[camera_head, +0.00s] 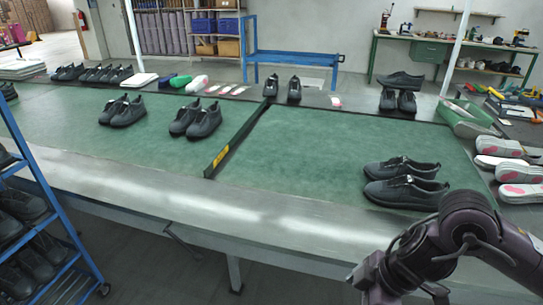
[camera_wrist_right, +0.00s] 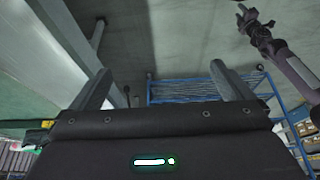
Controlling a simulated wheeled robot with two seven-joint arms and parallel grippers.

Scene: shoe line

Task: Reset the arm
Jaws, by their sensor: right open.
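My right arm (camera_head: 455,240) comes in at the lower right of the head view, bent in front of the table's near edge. Its fingertips cannot be made out there. In the right wrist view my right gripper (camera_wrist_right: 160,70) is open, with its two fingers wide apart and nothing between them. A dark arm (camera_wrist_right: 285,60) at the upper right of that view looks like my left one. Its end is too small to tell whether the jaws are open. No left arm shows in the head view.
The green-topped table (camera_head: 290,160) carries a black shoe pair (camera_head: 405,182) near my right arm and more pairs further left. A black divider (camera_head: 238,140) crosses it. A blue shoe rack (camera_head: 40,190) stands at the left. White-and-pink soles (camera_head: 520,173) lie at the right.

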